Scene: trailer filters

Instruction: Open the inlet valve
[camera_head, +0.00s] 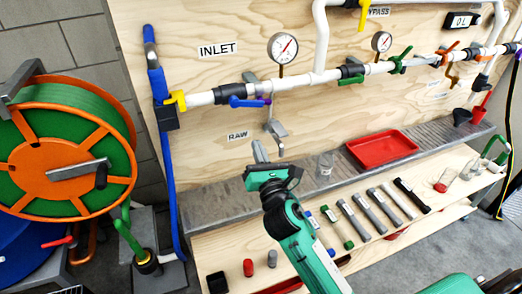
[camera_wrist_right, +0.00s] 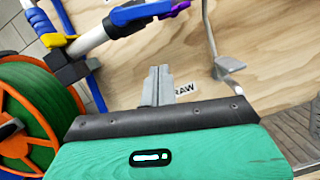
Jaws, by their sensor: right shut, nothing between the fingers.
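The INLET label (camera_head: 218,49) is on the plywood panel above a white pipe (camera_head: 200,99). Below the label, a valve with a blue lever (camera_head: 246,102) sits on this pipe, its lever lying roughly along the pipe. The lever also shows at the top of the right wrist view (camera_wrist_right: 140,13), with a purple piece at its right end. My right gripper (camera_head: 259,150) is shut and empty, below the valve and apart from it, near the RAW label (camera_head: 238,136). Its closed fingers show in the right wrist view (camera_wrist_right: 158,86). My left gripper is not in view.
A green hose reel (camera_head: 62,150) stands left. A grey tap (camera_head: 274,128) hangs from the pipe near my right gripper. Several tube-like parts lie on the lower shelf (camera_head: 300,235).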

